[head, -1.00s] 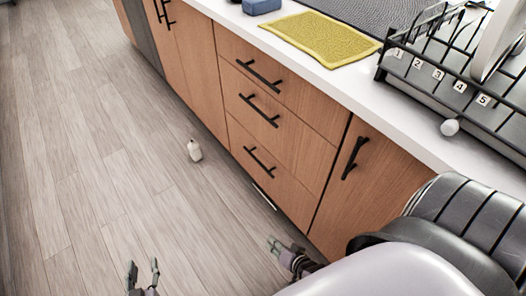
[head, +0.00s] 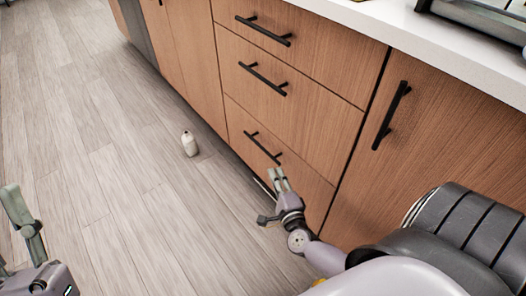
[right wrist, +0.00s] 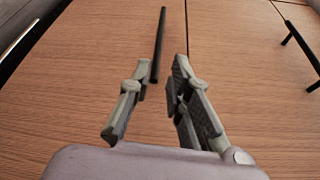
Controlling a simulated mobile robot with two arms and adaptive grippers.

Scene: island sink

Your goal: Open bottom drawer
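The bottom drawer (head: 300,176) is the lowest of three wooden fronts in the island and is shut. Its black bar handle (head: 262,148) runs along its upper part. My right gripper (head: 279,180) is open and empty just below the handle's right end. In the right wrist view its two fingers (right wrist: 158,100) are apart, facing the wood. The handle (right wrist: 159,45) lies ahead, roughly in line with the gap, nearer the left finger; I cannot tell whether they touch. My left gripper (head: 20,215) is at the lower left, empty over the floor, its fingers apart and partly cut off.
The middle drawer handle (head: 262,79) and top drawer handle (head: 264,30) stick out above. A cabinet door handle (head: 391,115) is to the right. A small white bottle (head: 189,144) stands on the floor near the island. The floor (head: 110,190) at left is clear.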

